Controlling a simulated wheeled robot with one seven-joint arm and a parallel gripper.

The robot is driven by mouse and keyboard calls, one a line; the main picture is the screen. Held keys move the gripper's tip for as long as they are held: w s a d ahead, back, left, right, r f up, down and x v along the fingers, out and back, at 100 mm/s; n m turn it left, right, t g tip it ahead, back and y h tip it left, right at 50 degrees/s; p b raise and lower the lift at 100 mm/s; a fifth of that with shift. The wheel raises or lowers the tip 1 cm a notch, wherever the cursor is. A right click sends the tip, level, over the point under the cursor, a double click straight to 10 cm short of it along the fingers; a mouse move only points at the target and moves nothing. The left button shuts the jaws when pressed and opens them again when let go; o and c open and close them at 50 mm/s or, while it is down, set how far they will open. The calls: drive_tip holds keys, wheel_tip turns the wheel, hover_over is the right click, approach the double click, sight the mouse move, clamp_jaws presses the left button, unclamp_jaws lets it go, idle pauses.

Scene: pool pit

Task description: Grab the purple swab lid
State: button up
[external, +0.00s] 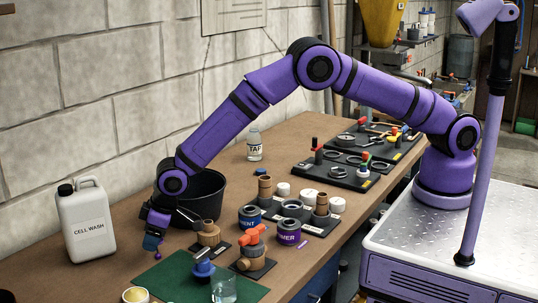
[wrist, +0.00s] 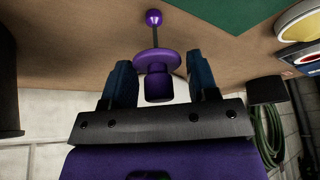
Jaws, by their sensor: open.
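The purple swab lid (wrist: 158,61) is a round disc with a knob, a dark stem and a purple ball at the far end. In the wrist view its knob lies between the two blue fingers of my gripper (wrist: 160,78), with a gap on each side. My gripper is open around it. In the external view my gripper (external: 154,228) is low, between the white jug and the black bucket, and the purple lid (external: 151,243) shows just below it. I cannot tell what the lid rests on.
The white CELL WASH jug (external: 86,225) stands left of my gripper, the black bucket (external: 203,187) behind it. A green mat (external: 176,276) with a blue-handled valve (external: 203,263) lies in front. The purple primer can (external: 289,232) and blue cement can (external: 250,217) stand to the right.

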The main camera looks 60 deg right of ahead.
drive_tip(key=c, duration=0.6)
drive_tip(key=shift+c, duration=0.2)
